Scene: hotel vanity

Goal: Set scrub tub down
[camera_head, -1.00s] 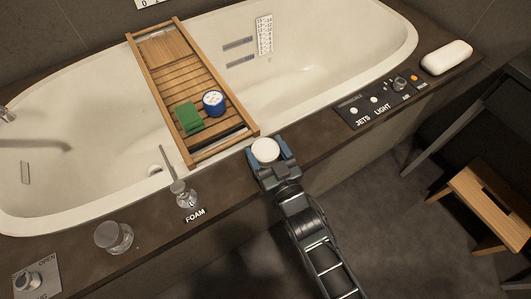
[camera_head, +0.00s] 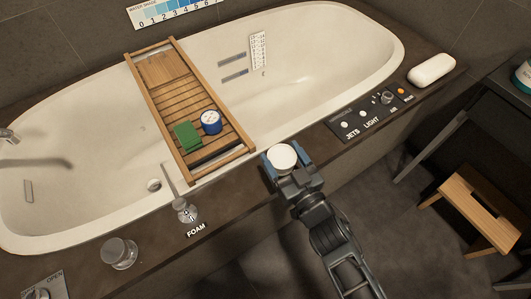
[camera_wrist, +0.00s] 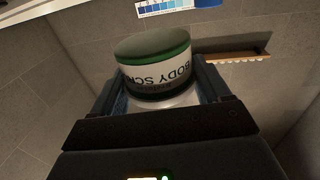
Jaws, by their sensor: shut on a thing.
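The scrub tub (camera_head: 282,157) is a round tub held in my gripper (camera_head: 283,163). Its pale top faces the head camera. In the wrist view the tub (camera_wrist: 155,66) shows a dark green end and a white band with "BODY SC" lettering, which appears inverted. The blue jaws of my gripper (camera_wrist: 165,98) are shut on its two sides. It appears over the front edge of the dark bath surround (camera_head: 240,205); its height above it I cannot tell.
A wooden bath tray (camera_head: 230,164) spans the tub and holds a green block (camera_head: 187,135) and a blue-and-white tin (camera_head: 211,122).

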